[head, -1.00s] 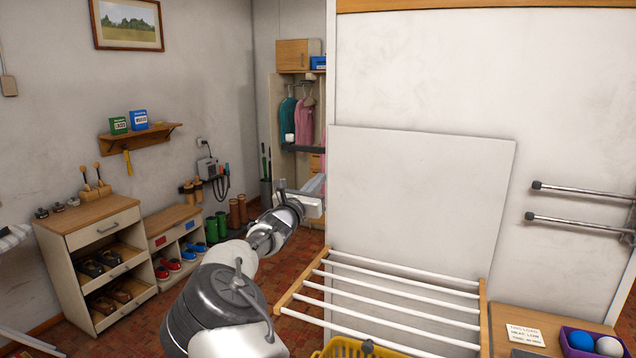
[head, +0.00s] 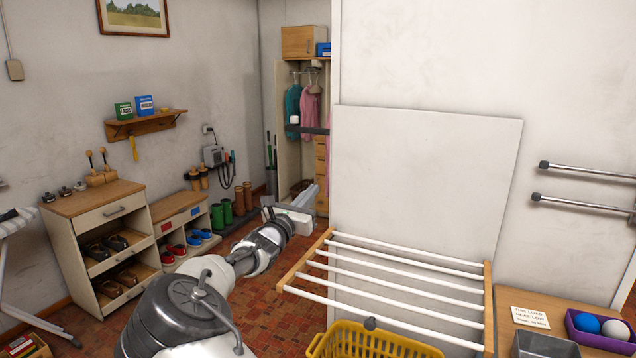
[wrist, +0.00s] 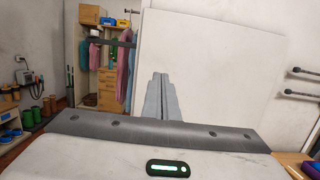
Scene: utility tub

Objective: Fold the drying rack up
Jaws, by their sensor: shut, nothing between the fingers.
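The drying rack (head: 408,256) stands out from the white wall panel, folded down and nearly level. The rack itself does not show in the wrist view.
A yellow basket (head: 372,343) sits under the rack's front. A wooden counter (head: 560,312) with a purple tray (head: 600,338) of balls is at right. Two metal rails (head: 585,204) stick out at right. Shoe shelves (head: 108,240) stand at left. Red floor lies open between.

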